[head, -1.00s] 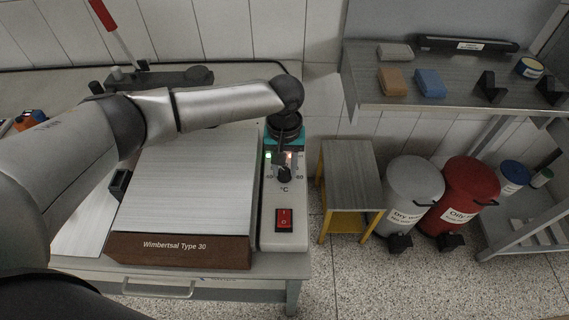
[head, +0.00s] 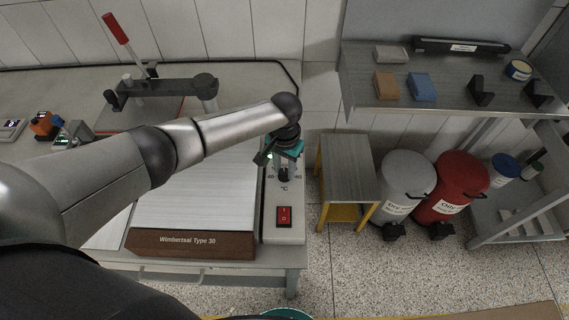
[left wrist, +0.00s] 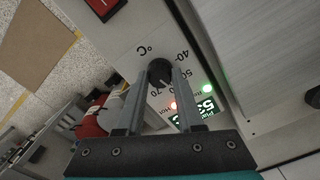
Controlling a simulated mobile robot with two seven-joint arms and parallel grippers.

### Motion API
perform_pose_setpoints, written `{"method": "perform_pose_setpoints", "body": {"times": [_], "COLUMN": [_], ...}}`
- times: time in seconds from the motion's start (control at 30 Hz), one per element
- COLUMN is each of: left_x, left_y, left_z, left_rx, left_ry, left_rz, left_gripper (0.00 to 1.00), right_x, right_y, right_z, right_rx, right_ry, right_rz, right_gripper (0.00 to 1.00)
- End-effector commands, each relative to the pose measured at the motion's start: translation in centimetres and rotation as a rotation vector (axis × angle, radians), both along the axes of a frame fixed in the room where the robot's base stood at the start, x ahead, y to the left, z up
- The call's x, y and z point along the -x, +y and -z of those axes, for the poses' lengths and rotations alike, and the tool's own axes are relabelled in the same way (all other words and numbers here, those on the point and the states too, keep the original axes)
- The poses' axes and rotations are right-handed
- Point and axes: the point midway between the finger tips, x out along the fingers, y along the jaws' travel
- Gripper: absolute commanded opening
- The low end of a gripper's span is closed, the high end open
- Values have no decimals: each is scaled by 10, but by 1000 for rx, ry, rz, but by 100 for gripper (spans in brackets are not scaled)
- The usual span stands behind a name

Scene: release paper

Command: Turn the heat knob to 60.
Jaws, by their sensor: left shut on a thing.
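The heat knob (head: 284,174) is black and sits on the light grey control panel (head: 268,222), above the °C mark and between the scale numbers. It also shows in the left wrist view (left wrist: 159,71), between the two fingers. My left gripper (head: 284,163) comes down over the panel from above and is shut on the knob. Its fingers also show in the left wrist view (left wrist: 159,76), one on each side of the knob. A green-lit display (left wrist: 195,112) beside the knob is partly hidden by a finger; its digits look like 53. My right gripper is out of view.
A red rocker switch (head: 284,215) is below the knob. A yellow-legged stool (head: 347,170), a grey bin (head: 405,180) and a red bin (head: 452,185) stand at the right.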

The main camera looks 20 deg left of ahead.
Motion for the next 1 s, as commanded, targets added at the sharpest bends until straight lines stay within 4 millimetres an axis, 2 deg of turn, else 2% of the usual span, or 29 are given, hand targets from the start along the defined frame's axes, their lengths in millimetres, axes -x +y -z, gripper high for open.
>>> {"method": "perform_pose_setpoints", "body": {"times": [0.4, 1.0], "left_x": [-1, -1], "left_y": [0, 0], "left_z": [-1, -1], "left_rx": [2, 1], "left_ry": [-2, -4], "left_rz": [221, 263], "left_gripper": [0, 0], "right_x": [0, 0], "right_y": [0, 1], "right_z": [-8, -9], "right_rx": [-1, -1], "right_ry": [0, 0], "right_rz": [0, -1], "right_gripper": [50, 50]}}
